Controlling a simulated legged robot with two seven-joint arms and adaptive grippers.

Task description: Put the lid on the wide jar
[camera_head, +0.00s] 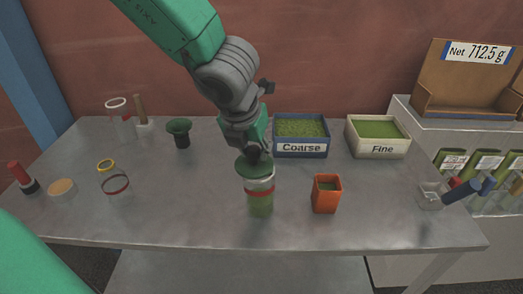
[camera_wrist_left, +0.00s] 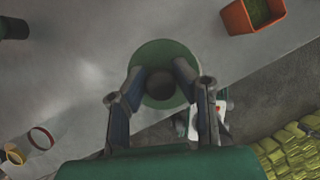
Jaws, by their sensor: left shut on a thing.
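The wide jar (camera_head: 260,203) is a clear jar with a red band and green powder inside, upright on the table near the middle of the head view. The round green lid (camera_head: 253,169) with a dark knob is at the jar's mouth; I cannot tell whether it is fully seated. My left gripper (camera_head: 256,152) is above the jar, shut on the lid's knob. In the left wrist view the fingers of my left gripper (camera_wrist_left: 160,98) close on the knob of the lid (camera_wrist_left: 163,53), which hides the jar below. My right gripper is not in view.
An orange cup (camera_head: 326,196) stands just right of the jar. The Coarse tray (camera_head: 301,149) and Fine tray (camera_head: 377,148) are behind. A green funnel (camera_head: 180,129), a banded glass (camera_head: 114,181) and a scoop (camera_head: 452,194) are also on the table (camera_head: 220,227).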

